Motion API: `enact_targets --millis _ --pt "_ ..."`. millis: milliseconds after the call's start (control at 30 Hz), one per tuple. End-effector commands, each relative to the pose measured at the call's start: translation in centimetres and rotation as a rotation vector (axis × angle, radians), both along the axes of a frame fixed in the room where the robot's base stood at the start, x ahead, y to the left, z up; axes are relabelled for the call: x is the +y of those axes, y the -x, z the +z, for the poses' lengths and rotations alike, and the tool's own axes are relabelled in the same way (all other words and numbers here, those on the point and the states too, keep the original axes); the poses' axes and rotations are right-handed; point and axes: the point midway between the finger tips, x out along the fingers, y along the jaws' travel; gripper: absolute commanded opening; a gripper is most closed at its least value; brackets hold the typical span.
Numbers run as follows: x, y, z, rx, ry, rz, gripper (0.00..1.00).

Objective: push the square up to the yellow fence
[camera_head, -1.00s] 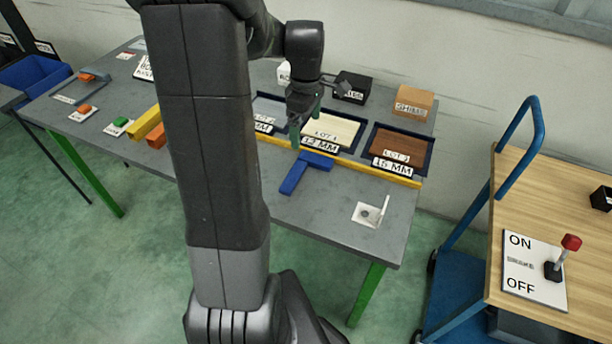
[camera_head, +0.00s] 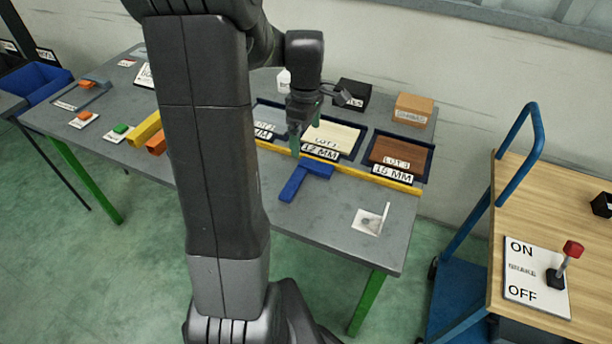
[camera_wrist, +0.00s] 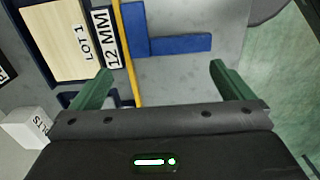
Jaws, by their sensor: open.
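The square (camera_head: 296,182) is a blue L-shaped piece lying flat on the grey table. Its shorter leg runs along the near side of the yellow fence (camera_head: 352,172), and its longer leg points away from the fence. In the wrist view the square (camera_wrist: 182,44) lies very close beside the fence (camera_wrist: 129,62); I cannot tell whether they touch along the whole leg. My gripper (camera_head: 306,128) is open and empty, above the fence area. In the wrist view its green fingertips (camera_wrist: 161,72) are wide apart, with the square beyond them.
Behind the fence are trays with labelled lots, including the cream lot 1 block (camera_head: 335,134) and brown block (camera_head: 400,152). A small white plate with an upright part (camera_head: 370,220) stands at the table's right front. The table between the square and plate is clear.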

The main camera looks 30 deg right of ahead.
Motion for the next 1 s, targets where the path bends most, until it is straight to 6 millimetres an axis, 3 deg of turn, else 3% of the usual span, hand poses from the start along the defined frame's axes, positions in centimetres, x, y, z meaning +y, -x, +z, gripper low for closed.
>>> enact_targets --millis 267,700,1000 --pt "0.0 0.0 2.5 -0.001 0.002 0.000 1.00" --pt "0.0 0.0 8.8 -0.001 0.001 0.000 1.00" --pt "0.0 0.0 10.0 0.000 0.000 0.000 1.00"
